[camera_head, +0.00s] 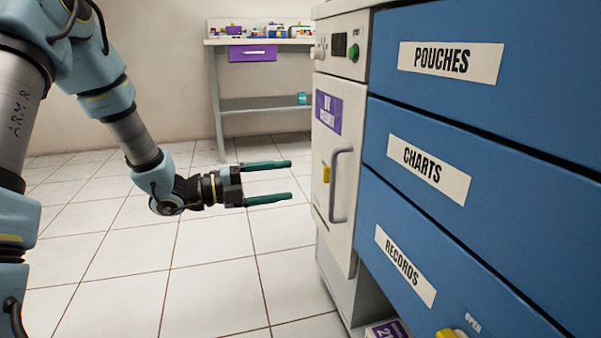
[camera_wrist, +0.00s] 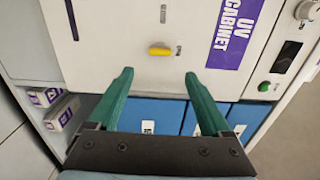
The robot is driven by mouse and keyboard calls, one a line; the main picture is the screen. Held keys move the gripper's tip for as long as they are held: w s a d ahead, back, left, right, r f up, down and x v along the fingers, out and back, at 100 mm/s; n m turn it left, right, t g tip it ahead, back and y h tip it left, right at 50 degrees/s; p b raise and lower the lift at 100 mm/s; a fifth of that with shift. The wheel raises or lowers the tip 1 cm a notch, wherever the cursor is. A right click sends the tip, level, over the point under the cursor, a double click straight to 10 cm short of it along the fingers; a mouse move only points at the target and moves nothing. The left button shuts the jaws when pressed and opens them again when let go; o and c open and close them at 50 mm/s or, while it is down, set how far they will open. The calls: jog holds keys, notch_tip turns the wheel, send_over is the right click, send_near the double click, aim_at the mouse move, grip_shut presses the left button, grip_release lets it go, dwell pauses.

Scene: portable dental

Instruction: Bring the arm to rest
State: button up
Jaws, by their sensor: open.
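My gripper (camera_head: 290,180) is open and empty, with two green fingers pointing right toward the white UV cabinet (camera_head: 325,150). In the wrist view my gripper (camera_wrist: 158,75) shows its two fingers spread apart, with the cabinet front (camera_wrist: 120,35) beyond them. My arm reaches out from the left of the head view, held over the tiled floor. The fingertips look apart from the cabinet door, and nothing is between them.
The cabinet has a grey handle (camera_head: 337,185) and a yellow latch (camera_wrist: 160,51). Blue drawers labelled Pouches, Charts and Records (camera_head: 415,270) stand at the right. A grey bench (camera_head: 262,104) with a purple drawer stands at the back. The tiled floor (camera_head: 210,285) is clear.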

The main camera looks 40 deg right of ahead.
jog(key=shift+v, duration=1)
